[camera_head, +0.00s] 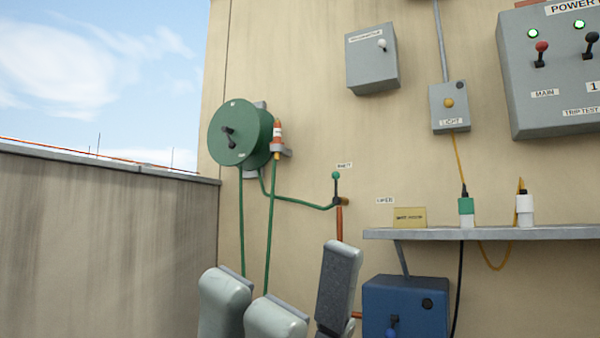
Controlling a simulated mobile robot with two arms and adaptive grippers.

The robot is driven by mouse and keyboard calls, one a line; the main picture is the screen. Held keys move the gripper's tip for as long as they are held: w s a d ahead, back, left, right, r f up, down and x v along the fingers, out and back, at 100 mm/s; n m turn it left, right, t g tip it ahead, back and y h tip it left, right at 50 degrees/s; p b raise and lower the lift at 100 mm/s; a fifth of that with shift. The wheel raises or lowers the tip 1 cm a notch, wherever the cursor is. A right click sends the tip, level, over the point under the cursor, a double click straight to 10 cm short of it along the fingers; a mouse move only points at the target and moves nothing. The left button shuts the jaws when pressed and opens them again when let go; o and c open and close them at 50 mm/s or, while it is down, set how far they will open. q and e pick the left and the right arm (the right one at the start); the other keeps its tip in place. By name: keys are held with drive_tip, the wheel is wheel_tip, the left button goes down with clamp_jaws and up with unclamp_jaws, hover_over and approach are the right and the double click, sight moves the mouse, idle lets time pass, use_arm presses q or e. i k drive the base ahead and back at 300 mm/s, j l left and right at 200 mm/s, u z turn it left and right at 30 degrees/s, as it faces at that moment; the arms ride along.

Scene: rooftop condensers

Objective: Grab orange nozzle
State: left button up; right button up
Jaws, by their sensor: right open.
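The orange nozzle (277,132) has a white band and sits upright in a small grey holder (281,149) on the wall, at the right edge of the green hose reel (236,133). A green hose (269,225) hangs down from below the nozzle. My right gripper (292,290) is at the bottom of the view, below the nozzle and apart from it. Its fingers are spread, with nothing seen between them. The gripper hides the lower ends of the hanging hose. My left gripper is not in view.
A valve with a green knob (336,176) and pipe is right of the reel. A grey shelf (400,234) holds a green-and-white container (466,212) and a white one (525,209). A blue box (405,308) is below. The wall between the reel and shelf is mostly bare.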

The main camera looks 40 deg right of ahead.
sight(276, 126)
drive_tip(key=z, duration=1.1)
